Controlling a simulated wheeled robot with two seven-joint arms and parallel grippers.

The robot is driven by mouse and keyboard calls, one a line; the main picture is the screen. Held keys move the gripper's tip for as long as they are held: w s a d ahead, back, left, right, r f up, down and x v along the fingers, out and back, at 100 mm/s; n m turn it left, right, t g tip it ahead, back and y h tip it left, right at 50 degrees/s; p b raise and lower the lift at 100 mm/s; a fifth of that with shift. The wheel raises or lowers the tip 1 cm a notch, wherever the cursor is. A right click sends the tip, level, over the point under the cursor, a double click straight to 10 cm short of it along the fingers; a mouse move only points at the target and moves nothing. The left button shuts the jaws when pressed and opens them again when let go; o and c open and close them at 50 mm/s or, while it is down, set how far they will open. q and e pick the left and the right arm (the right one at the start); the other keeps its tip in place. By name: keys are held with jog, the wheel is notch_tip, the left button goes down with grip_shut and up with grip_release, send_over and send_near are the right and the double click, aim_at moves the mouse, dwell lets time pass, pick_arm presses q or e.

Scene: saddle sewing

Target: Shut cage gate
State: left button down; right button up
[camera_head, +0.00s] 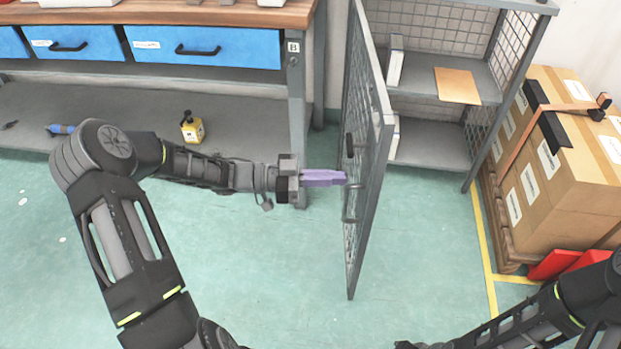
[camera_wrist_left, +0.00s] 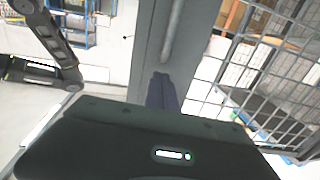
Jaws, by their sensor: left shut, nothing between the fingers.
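The cage gate (camera_head: 376,105) is a grey framed mesh door, standing open and swung out toward me from the cage's left side. It has a dark latch and a bar handle (camera_head: 351,205) on its left face. My left gripper (camera_head: 343,178) has purple fingers, shut and empty, with the tips at or very near the gate beside the handle. I cannot tell whether they touch. In the left wrist view the fingers (camera_wrist_left: 162,92) point at the gate's grey frame (camera_wrist_left: 156,45), below a pale bar. My right arm shows at the lower right; its gripper is mostly cut off.
The cage (camera_head: 440,140) has shelves with a tan board (camera_head: 457,85) and white-sided items. Boxes (camera_head: 560,170) on a pallet stand to its right. A workbench (camera_head: 200,14) with blue drawers is at left, with a yellow bottle (camera_head: 192,127) on its lower shelf. The green floor is clear around the gate.

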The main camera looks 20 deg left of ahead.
aim_at(367, 178)
pick_arm(q)
jog(key=shift+x, duration=2.15)
